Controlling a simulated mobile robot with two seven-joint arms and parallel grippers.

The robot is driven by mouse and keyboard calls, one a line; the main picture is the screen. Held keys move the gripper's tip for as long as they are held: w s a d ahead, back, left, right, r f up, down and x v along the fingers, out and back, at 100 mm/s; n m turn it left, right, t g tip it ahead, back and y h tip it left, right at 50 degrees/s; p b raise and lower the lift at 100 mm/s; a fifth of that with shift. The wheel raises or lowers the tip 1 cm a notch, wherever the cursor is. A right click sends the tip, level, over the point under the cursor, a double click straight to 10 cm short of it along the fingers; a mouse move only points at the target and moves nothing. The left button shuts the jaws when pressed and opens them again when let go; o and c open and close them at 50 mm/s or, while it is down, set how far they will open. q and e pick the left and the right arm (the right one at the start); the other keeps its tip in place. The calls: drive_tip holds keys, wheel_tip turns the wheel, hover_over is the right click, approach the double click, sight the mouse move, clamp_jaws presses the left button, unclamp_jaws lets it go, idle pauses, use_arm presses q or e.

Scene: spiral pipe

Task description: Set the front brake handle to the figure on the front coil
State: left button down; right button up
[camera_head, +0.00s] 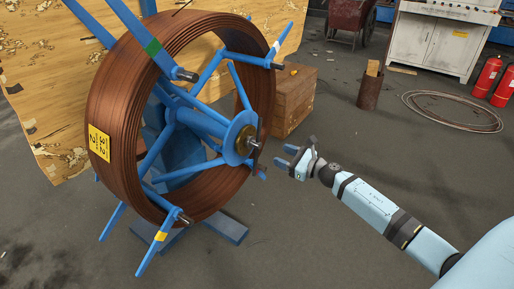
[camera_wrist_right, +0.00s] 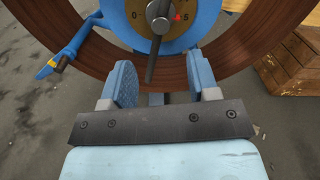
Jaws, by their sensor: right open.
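The front coil (camera_head: 110,105) is a large ring of copper-brown pipe on a blue reel. A yellow label (camera_head: 99,143) with black figures is on its left side; I cannot read the figures surely. At the hub is a round brass dial (camera_wrist_right: 185,38), marked 0 at left and 5 at right, with a red spot near the 5. The dark front brake handle (camera_wrist_right: 152,60) hangs down from the dial's middle. My right gripper (camera_head: 284,158) is open, just right of the hub. In the wrist view the handle's lower end shows between its fingers (camera_wrist_right: 163,85), untouched. My left gripper is out of view.
Blue reel spokes (camera_head: 228,85) with rods jut out around the hub. A wooden crate (camera_head: 294,100) stands behind the reel. A brown cylinder (camera_head: 370,92), a wire coil (camera_head: 452,111), a white cabinet (camera_head: 437,42) and red extinguishers (camera_head: 488,76) stand further back.

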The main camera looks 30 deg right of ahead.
sight(260, 147)
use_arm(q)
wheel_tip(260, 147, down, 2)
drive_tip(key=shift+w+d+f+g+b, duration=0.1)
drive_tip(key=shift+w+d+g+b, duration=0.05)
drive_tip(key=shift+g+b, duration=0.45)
use_arm(e)
drive_tip(key=x, duration=1)
drive_tip(key=shift+w, duration=0.3)
drive_tip(key=shift+f, duration=0.1)
clamp_jaws()
